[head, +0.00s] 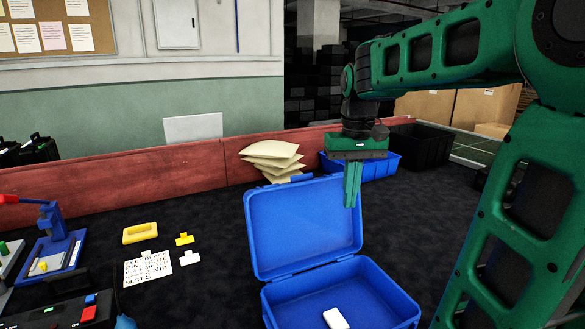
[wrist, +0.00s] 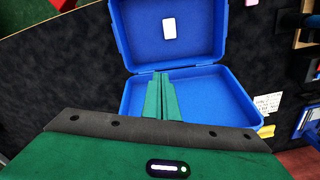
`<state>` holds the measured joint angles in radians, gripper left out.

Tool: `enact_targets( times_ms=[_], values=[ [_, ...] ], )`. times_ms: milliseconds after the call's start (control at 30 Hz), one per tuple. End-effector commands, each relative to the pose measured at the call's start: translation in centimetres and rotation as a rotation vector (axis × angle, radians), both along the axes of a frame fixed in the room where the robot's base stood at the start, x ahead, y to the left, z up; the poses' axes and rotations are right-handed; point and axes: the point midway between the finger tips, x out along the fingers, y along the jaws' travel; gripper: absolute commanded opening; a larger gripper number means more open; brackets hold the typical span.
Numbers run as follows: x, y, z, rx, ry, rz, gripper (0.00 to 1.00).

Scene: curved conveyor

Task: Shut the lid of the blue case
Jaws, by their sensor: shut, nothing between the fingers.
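The blue case stands open on the dark table; its base (head: 375,290) is in front, with its inside showing. Its lid (head: 300,230) stands raised at the back, leaning away from the base. A white block (head: 336,318) lies inside the base. In the wrist view the lid (wrist: 205,88) is nearer and the base (wrist: 190,45) beyond it. My gripper (head: 350,205) points down, shut and empty, overlapping the lid's upper right part. In the wrist view its fingertips (wrist: 160,74) overlap the lid near the hinge side. I cannot tell whether they touch it.
Cream envelopes (head: 272,158) and a blue bin (head: 375,167) stand behind the case, with a black bin (head: 420,145) farther right. A lettered card (head: 148,268), yellow parts and a blue fixture (head: 55,240) lie left. The table just left of the case is clear.

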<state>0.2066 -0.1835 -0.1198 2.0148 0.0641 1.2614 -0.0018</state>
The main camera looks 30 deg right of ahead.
Motion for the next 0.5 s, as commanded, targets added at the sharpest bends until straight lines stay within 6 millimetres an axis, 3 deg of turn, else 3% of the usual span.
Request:
enact_targets(
  times_ms=[33, 200, 500],
  values=[
    [2.3, 0.0, 1.1, -0.003, -0.002, 0.022, 0.00],
    [9.1, 0.7, 4.5, -0.007, -0.012, 0.104, 0.00],
    [19.0, 2.6, 8.6, -0.009, -0.030, 0.240, 0.00]
  ],
)
